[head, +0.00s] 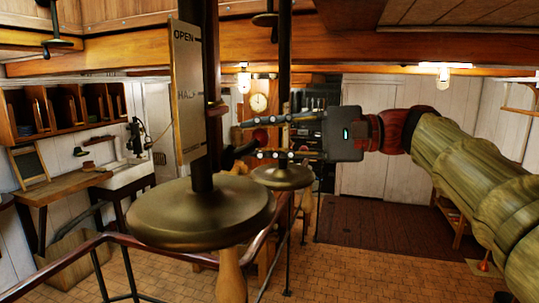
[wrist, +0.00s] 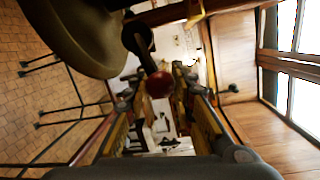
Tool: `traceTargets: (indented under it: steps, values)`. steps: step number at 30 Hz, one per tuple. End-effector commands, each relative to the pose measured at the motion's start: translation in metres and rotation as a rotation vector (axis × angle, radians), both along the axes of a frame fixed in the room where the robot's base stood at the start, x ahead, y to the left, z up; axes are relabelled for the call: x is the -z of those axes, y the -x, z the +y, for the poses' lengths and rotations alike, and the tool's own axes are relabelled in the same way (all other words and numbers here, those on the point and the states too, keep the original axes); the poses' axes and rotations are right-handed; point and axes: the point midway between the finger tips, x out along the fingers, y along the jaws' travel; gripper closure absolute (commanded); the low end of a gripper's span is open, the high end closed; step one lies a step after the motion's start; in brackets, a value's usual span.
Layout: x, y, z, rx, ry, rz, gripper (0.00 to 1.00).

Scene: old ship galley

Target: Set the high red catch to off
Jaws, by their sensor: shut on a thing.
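The high red catch shows as a round red knob (head: 260,135) on a short dark lever beside a dark upright post (head: 202,90). The knob also shows in the wrist view (wrist: 158,84), with its dark arm running up toward the post. My gripper (head: 246,139) comes in from the right, with one finger above and one below the knob, and is shut on it. In the wrist view, my gripper (wrist: 158,90) has a finger on each side of the knob.
A wide brass disc (head: 203,216) sits low on the post, just below my gripper. A second post with a smaller brass disc (head: 283,177) stands behind. Rails (head: 125,240) cross the lower left.

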Motion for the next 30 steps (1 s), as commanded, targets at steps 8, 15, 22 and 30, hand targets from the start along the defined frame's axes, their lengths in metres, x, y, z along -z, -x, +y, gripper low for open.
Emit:
traceTargets:
  steps: [8,15,22,30]
  values:
    - [-0.013,0.009,0.003,-0.002,0.087,-0.242,1.0]
    - [-0.021,0.015,0.005,-0.004,0.145,-0.399,1.0]
    - [-0.025,0.019,0.007,-0.004,0.18,-0.49,1.0]
    - [-0.027,0.021,0.007,-0.005,0.194,-0.528,1.0]
